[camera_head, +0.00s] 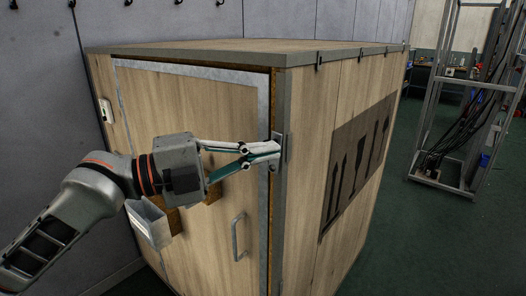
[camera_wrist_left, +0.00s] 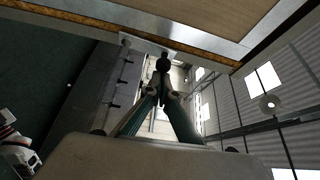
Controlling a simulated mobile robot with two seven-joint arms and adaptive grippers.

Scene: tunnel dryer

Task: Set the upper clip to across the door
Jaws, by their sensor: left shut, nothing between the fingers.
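The wooden door (camera_head: 175,100) of the big wooden box looks shut, with a grey metal strip along its edge. The upper clip is a small grey metal piece (camera_head: 286,147) on the right edge of the door frame, partly hidden behind my fingertips. In the left wrist view its pale plate (camera_wrist_left: 142,44) lies under the frame edge. My left gripper (camera_head: 276,149) is shut and empty, with its fingertips at the clip. I cannot tell whether they touch it, or which way the clip is turned. My right gripper is not in view.
A metal handle (camera_head: 239,237) sits low on the door. A pale open holder (camera_head: 149,224) is below my left wrist. A metal rack with cables (camera_head: 440,120) stands at the right. The green floor (camera_head: 400,245) between box and rack is clear.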

